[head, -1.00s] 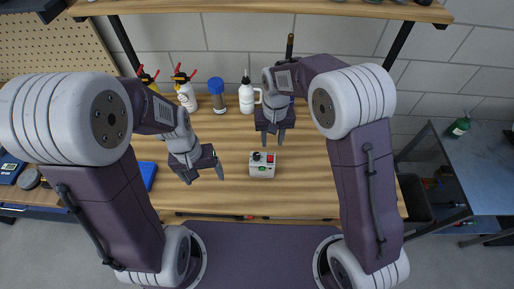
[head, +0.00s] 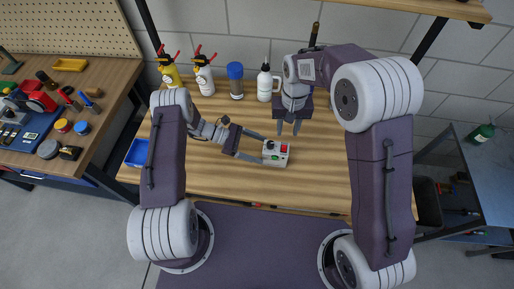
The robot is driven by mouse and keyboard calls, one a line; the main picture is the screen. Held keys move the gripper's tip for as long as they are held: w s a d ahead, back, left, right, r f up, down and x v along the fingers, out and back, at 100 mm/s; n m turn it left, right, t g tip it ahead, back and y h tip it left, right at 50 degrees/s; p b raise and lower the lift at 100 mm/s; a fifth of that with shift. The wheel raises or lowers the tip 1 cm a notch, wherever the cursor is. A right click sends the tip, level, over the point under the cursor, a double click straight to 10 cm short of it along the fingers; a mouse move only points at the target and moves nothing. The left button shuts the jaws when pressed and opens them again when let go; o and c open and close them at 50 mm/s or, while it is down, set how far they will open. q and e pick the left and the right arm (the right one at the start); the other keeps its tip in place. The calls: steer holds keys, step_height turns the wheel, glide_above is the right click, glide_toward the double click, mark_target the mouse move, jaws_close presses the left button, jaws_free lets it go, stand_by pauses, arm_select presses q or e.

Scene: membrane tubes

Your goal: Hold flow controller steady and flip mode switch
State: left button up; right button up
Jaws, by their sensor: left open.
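The flow controller is a small pale box (head: 275,159) on the wooden table, with a black knob (head: 270,145), a red part (head: 284,149) and a green part on its faces. I cannot tell which of these is the mode switch. My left gripper (head: 263,149) is open and reaches in from the left, its fingertips at the box's left edge, one toward the back and one toward the front. I cannot tell whether they touch it. My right gripper (head: 288,132) points down behind the box, with its two fingers apart and nothing seen between them.
Two red-topped bottles (head: 204,82), a blue-capped bottle (head: 236,85) and a white squeeze bottle (head: 265,88) stand along the back. A blue tray (head: 137,153) lies at the left edge. The table right of the box is clear.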

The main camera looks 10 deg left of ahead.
arm_select(q)
steer(key=x, duration=0.9)
steer(key=shift+s, duration=0.1)
steer(key=c, duration=1.5)
jaws_close()
arm_select(e)
steer(key=shift+c, duration=0.6)
steer(key=shift+s+m, duration=0.2)
steer(key=shift+m, duration=0.1)
steer(key=c, duration=0.5)
steer(key=shift+s+f+m, duration=0.15)
steer(key=shift+s+m, duration=0.1)
steer(key=shift+m, duration=0.25)
jaws_close()
glide_above(284, 149)
steer(key=shift+s+f, duration=0.15)
steer(key=shift+f, duration=3.15)
